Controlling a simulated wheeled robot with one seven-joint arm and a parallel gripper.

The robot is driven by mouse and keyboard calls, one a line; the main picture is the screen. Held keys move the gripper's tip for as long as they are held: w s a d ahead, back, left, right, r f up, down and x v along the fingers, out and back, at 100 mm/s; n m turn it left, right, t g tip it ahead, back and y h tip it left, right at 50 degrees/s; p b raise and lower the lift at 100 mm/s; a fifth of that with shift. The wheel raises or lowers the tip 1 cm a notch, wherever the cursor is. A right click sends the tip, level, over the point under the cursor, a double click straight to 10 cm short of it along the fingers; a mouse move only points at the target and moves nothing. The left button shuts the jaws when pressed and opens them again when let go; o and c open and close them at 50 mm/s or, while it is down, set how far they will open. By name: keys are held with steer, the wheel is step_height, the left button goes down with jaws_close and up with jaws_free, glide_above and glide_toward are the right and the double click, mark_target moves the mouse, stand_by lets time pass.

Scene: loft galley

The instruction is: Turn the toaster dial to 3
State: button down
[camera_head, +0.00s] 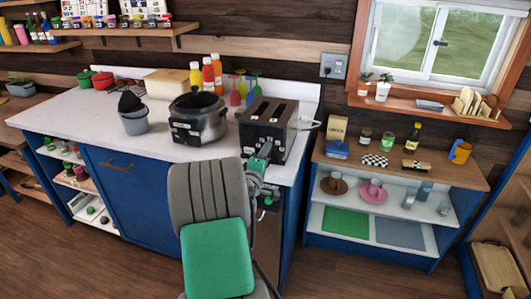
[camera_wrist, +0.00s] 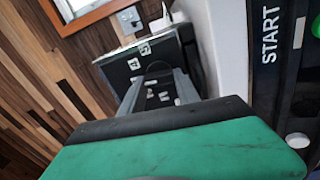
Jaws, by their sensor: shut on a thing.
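The black toaster (camera_head: 266,128) stands on the right end of the white counter, its slots facing up. It also shows tilted in the wrist view (camera_wrist: 118,68), with small white marks on its front. My gripper (camera_head: 257,161) is at the toaster's front face, low down. In the wrist view my gripper (camera_wrist: 155,82) has its fingers reaching to that face, shut on the dial. The dial is mostly hidden between and behind the fingers, and I cannot read its setting.
A dark cooker pot (camera_head: 199,118) stands left of the toaster, with bottles (camera_head: 213,75) and coloured glasses behind. A panel marked START (camera_wrist: 268,40) is close on the right in the wrist view. A wooden-topped shelf unit (camera_head: 445,178) stands to the right. A wall socket (camera_head: 333,66) is behind.

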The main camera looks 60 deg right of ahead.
steer(key=shift+n, duration=0.6)
steer(key=c, duration=0.9)
jaws_free()
steer(key=shift+a+f, duration=0.1)
steer(key=shift+a, duration=0.05)
steer(key=a, duration=0.2)
steer(key=a+b, duration=0.1)
steer(key=a, duration=0.2)
steer(key=s+a, duration=0.1)
steer(key=a, duration=0.1)
steer(key=shift+s+a, duration=0.1)
steer(key=shift+a, duration=0.15)
